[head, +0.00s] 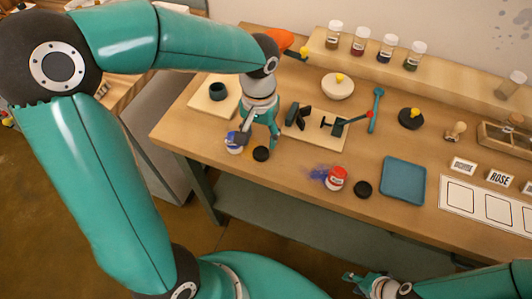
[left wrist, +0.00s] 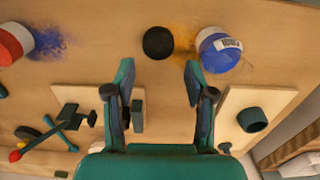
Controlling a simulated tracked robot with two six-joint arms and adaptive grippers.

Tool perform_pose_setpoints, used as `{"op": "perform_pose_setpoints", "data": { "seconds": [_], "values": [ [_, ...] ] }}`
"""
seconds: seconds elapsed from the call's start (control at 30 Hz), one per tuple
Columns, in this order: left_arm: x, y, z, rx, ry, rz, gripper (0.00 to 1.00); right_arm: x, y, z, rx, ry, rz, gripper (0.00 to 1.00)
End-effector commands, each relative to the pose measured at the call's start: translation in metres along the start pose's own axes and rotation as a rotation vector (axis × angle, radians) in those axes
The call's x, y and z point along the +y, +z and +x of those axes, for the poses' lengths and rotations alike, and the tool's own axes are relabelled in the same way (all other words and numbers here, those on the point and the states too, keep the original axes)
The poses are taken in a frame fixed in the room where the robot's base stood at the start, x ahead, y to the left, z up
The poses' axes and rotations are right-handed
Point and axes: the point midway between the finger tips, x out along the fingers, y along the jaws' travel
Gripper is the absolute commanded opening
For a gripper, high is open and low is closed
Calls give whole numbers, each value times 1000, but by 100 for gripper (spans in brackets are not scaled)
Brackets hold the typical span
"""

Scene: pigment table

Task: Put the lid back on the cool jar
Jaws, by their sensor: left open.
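A jar with a blue band (head: 235,143) stands near the table's front left, partly behind a finger of my left gripper (head: 257,142). The left wrist view also shows this jar (left wrist: 218,50), with orange powder beside it. A black round lid (head: 261,154) lies flat just right of it. In the left wrist view the lid (left wrist: 158,43) lies beyond and between my open, empty left fingertips (left wrist: 160,68). A red-and-white jar (head: 337,178) has blue-violet powder beside it and another black lid (head: 362,189) to its right. My right gripper (head: 357,283) is low, off the table's front; its opening is unclear.
A blue tray (head: 403,179) and a white card with squares (head: 485,208) lie to the right. A board (head: 315,135) with dark tools and a second board (head: 204,105) with a dark cup lie behind. Several small jars stand on the back shelf (head: 450,79).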

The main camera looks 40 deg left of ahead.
Motion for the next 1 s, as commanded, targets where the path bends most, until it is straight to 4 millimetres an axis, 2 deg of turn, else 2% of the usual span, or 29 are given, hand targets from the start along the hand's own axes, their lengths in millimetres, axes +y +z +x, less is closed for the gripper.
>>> {"op": "perform_pose_setpoints", "data": {
  "seconds": [0.27,0.6,1.0],
  "values": [
    [0,1,6,-3,-2,1,55,0,0,-1,0,0,0,40],
    [3,3,49,-3,-1,0,55,-2,0,-5,0,0,0,40],
    [3,2,52,0,0,1,53,-2,0,-4,0,0,0,40]
  ]
}}
